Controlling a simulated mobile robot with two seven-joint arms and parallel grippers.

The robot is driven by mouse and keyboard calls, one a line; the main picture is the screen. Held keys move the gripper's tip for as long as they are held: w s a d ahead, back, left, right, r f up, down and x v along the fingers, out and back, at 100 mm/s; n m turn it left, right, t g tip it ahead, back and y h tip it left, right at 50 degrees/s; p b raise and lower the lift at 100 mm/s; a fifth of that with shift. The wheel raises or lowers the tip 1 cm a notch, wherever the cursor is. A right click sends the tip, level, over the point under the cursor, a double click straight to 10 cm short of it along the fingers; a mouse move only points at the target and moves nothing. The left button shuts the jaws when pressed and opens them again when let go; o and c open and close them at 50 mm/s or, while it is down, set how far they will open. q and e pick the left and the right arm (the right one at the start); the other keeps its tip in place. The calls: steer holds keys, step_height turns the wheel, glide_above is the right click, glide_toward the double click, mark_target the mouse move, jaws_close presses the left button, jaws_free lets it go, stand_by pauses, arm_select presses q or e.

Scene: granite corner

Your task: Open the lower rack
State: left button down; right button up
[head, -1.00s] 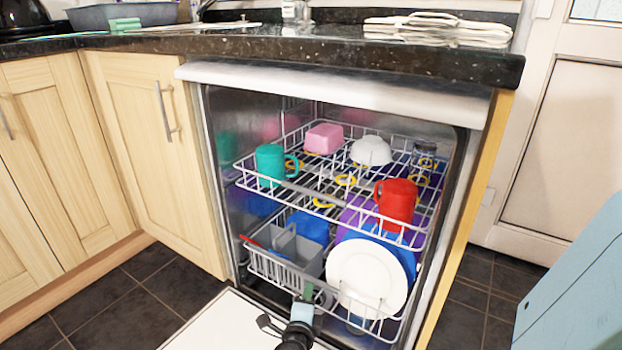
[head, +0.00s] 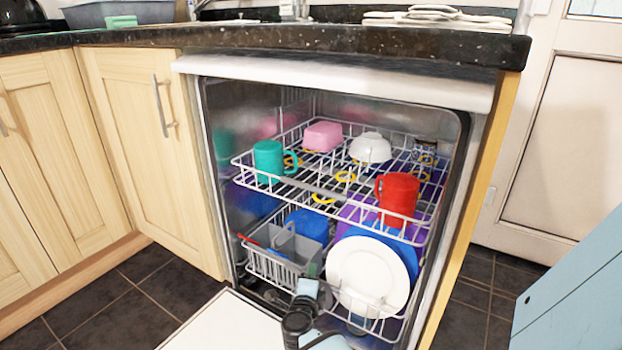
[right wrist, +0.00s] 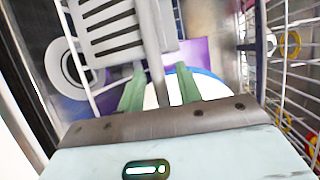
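The lower rack (head: 262,271) is a white wire basket low inside the open dishwasher. It holds a grey cutlery basket (head: 283,266), a white plate (head: 366,273) and blue and purple dishes. My right gripper (head: 306,287) is at the rack's front, between the cutlery basket and the plate. The right wrist view shows its green fingers (right wrist: 158,86) apart, with a narrow grey bar of the cutlery basket (right wrist: 109,26) between them and gaps on both sides. Contact with the rack cannot be told. My left gripper is not in view.
The upper rack (head: 330,192), partly pulled out above, holds a green mug (head: 268,160), a red mug (head: 398,191) and bowls. The lowered dishwasher door (head: 225,322) lies in front. A granite counter (head: 330,37) overhangs the opening.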

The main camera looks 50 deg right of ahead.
steer(key=shift+c, duration=0.2)
jaws_close()
steer(key=shift+a, duration=0.1)
